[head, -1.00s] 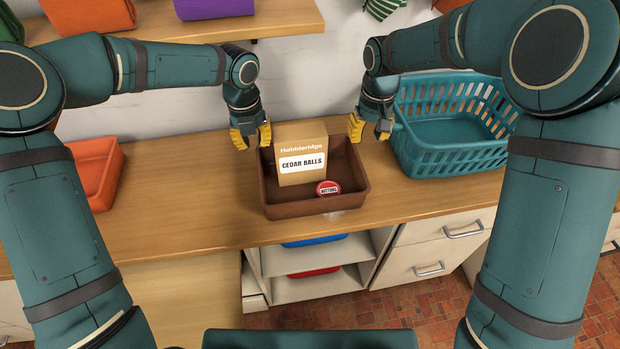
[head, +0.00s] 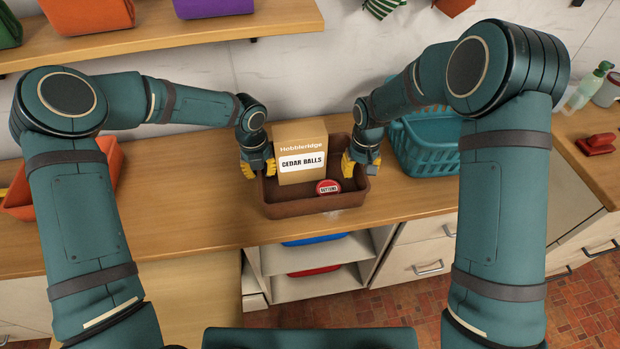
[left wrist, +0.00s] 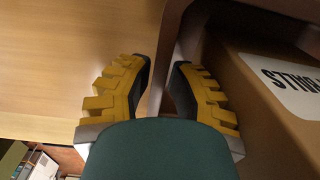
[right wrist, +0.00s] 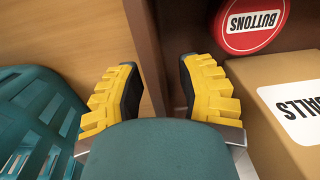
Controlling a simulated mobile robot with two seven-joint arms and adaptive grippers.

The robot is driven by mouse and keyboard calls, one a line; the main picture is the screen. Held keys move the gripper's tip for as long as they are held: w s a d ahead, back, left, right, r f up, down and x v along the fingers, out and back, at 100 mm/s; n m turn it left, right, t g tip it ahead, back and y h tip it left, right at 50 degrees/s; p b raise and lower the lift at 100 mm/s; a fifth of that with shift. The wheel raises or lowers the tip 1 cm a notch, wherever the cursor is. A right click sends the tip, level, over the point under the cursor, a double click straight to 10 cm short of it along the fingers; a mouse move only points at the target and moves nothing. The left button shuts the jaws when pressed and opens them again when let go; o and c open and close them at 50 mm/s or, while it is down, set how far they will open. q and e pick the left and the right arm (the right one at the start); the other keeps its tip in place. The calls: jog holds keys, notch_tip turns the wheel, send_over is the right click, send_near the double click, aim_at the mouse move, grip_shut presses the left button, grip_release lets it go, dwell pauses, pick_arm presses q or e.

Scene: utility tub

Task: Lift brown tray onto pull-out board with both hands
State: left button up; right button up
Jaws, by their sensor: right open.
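The brown tray (head: 315,206) stands on the wooden counter, holding a cardboard cedar balls box (head: 303,145) and a round red buttons tin (head: 328,187). My left gripper (head: 257,168) is at the tray's left end. In the left wrist view, its fingers (left wrist: 163,90) straddle the tray wall (left wrist: 180,50); whether they press on it I cannot tell. My right gripper (head: 361,168) is open at the right end, with the tray wall (right wrist: 147,50) between its fingers (right wrist: 160,90). A light wooden surface (head: 190,300), apparently the pull-out board, shows below the counter at lower left.
A teal basket (head: 425,150) stands close to the tray's right end, beside my right gripper. An orange bin (head: 110,165) is on the counter at left, partly behind my left arm. A shelf (head: 170,40) with coloured bins hangs above. Open cubbies (head: 320,262) and drawers (head: 425,255) are below.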

pick_arm(q)
jog(key=shift+f, duration=0.2)
pick_arm(e)
jog(key=shift+f, duration=0.2)
pick_arm(q)
grip_shut()
pick_arm(e)
grip_shut()
